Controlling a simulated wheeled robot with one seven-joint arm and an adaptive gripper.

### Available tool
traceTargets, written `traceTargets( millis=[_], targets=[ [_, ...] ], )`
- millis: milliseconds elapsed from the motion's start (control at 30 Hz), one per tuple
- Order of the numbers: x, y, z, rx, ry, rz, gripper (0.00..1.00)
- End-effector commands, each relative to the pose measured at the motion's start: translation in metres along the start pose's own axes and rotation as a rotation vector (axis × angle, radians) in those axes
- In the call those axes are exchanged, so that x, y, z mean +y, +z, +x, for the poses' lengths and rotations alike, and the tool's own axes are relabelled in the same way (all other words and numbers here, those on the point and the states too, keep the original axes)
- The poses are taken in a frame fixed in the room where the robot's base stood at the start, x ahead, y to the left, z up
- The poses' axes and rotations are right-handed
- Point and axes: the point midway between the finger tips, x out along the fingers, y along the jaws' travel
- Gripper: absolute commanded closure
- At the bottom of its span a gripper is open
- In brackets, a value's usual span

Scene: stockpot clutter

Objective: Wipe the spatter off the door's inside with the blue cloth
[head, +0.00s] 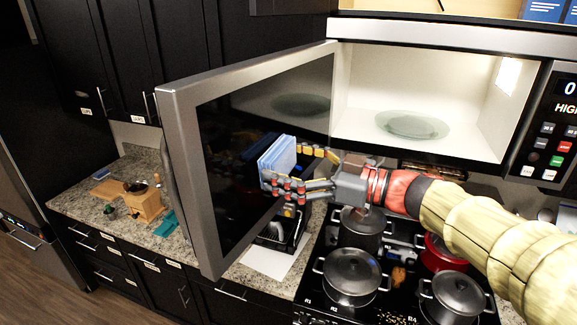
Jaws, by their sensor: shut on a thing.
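The microwave door (185,140) stands wide open to the left, with its dark glass inner face turned toward the cavity. My gripper (280,170) is shut on the folded blue cloth (277,155) and holds it upright close to the door's inner face. I cannot tell whether the cloth touches the glass. No spatter can be made out on the dark glass; the cloth and gripper hide part of it.
The lit microwave cavity (375,75) holds a glass turntable (411,125). Below my arm is a stove with several lidded pots, including a grey pot (350,275) and a red pot (440,252). Wooden items (145,203) stand on the left counter.

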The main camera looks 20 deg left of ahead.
Motion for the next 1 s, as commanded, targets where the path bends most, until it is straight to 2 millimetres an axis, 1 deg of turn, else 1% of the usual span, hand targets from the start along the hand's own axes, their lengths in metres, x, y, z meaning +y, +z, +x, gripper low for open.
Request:
traceTargets(
  millis=[467, 867, 1000],
  targets=[
    [-0.0002, 0.0000, 0.0086, 0.001, 0.000, -0.001, 0.38],
    [-0.0001, -0.0008, 0.0094, 0.001, 0.000, -0.001, 0.38],
    [0.0046, 0.0017, 0.0097, 0.002, 0.001, -0.002, 0.38]
  ],
)
